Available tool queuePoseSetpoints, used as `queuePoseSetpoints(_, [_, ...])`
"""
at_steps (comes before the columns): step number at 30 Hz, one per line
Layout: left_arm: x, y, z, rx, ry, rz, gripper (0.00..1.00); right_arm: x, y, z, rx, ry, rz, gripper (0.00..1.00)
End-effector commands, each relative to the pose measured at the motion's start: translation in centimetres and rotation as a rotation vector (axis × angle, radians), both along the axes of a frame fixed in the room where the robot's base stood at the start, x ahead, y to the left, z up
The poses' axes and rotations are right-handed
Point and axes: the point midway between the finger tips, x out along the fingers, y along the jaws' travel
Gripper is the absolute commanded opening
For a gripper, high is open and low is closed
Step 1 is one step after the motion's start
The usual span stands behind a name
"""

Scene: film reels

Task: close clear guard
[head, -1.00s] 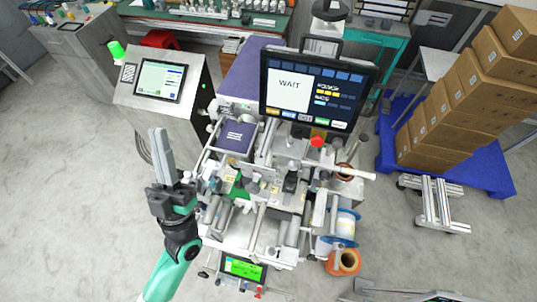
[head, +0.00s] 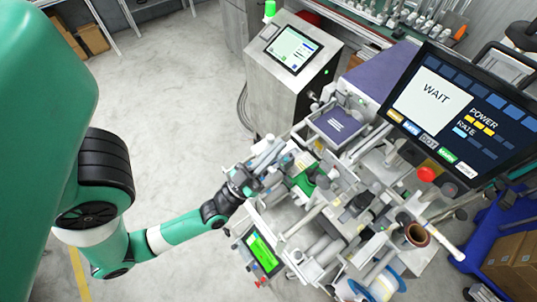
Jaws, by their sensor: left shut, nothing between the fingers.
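The machine (head: 345,215) with rollers and rods fills the middle of the head view. I cannot clearly pick out the clear guard; a thin frame stands around the purple block (head: 336,125) at the machine's upper left, but I cannot tell whether it is the guard. My left gripper (head: 272,152) is shut with nothing in its fingers. It is at the left side of the machine, below and left of the purple block, its grey fingers pointing up and right. Whether it touches the machine is not clear. My right gripper is out of view.
A large screen reading WAIT (head: 436,95) overhangs the machine's right side, with a red button (head: 427,173) below it. A steel cabinet with a screen (head: 292,48) stands behind. A small green display (head: 263,252) is at the lower left. The floor at left is open.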

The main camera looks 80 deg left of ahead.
Motion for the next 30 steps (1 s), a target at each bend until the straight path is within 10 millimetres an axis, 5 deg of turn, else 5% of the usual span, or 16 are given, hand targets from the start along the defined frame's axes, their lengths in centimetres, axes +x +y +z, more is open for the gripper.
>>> queuePoseSetpoints(7, [4.1,2.4,3.2,0.002,-0.005,0.001,0.00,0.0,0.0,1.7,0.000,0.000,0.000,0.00])
queuePoseSetpoints(9, [4.2,2.5,0.9,-0.001,0.004,0.001,0.00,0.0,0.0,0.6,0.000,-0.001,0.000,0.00])
queuePoseSetpoints(14, [4.5,2.6,-0.9,-0.001,0.001,0.000,0.00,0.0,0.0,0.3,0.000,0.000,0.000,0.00])
queuePoseSetpoints(30, [4.5,2.6,-2.2,0.000,0.000,-0.001,0.00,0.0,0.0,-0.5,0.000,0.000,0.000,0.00])
